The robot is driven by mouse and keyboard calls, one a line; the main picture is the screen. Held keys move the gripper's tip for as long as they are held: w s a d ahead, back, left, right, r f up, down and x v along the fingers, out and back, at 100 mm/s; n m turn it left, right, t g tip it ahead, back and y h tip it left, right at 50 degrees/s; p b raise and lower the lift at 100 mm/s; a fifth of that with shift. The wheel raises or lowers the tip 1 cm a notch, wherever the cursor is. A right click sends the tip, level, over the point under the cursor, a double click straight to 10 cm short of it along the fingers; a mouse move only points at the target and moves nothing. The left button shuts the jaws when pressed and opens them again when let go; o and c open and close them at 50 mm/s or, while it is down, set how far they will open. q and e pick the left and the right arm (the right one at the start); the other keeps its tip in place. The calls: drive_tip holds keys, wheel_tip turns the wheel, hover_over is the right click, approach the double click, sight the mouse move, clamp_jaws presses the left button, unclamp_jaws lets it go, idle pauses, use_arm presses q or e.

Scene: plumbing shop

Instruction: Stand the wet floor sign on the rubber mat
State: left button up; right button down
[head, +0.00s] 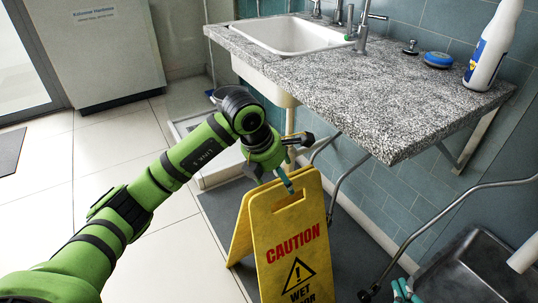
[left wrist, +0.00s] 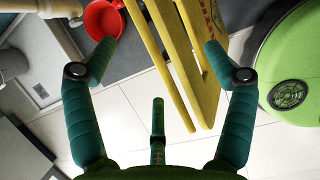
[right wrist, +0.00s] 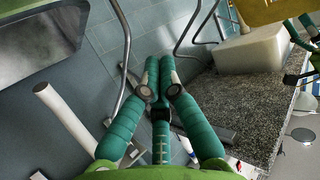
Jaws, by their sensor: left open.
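The yellow wet floor sign (head: 292,235) stands upright with its two panels spread slightly, over the dark rubber mat (head: 345,245). Its lower edge is cut off by the frame, so the front panel's contact with the mat is hidden. My left gripper (head: 281,176) is at the sign's top edge by the handle slot. In the left wrist view my left gripper (left wrist: 160,52) is open, with the sign's panels (left wrist: 178,60) between its fingers. My right gripper (right wrist: 160,65) is shut and empty; its teal fingers show at the bottom right of the head view (head: 405,291).
A granite counter (head: 375,85) with a white sink (head: 283,36) overhangs behind the sign, with bent metal legs below. A steel basin (head: 475,270) and pipe are at the lower right. A red round item (left wrist: 101,20) lies behind the sign. Tiled floor at left is clear.

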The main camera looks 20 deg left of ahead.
use_arm(q)
drive_tip(key=p+v, duration=0.1)
drive_tip(key=v, duration=0.7)
use_arm(e)
drive_tip(key=s+d+f+g+h, duration=0.1)
drive_tip(key=s+d+f+g, duration=0.2)
drive_tip(key=s+f+g, duration=0.3)
drive_tip(key=shift+s+d+f+m+h, duration=0.4)
drive_tip(key=shift+s+f, duration=0.05)
drive_tip(key=shift+f, duration=0.35)
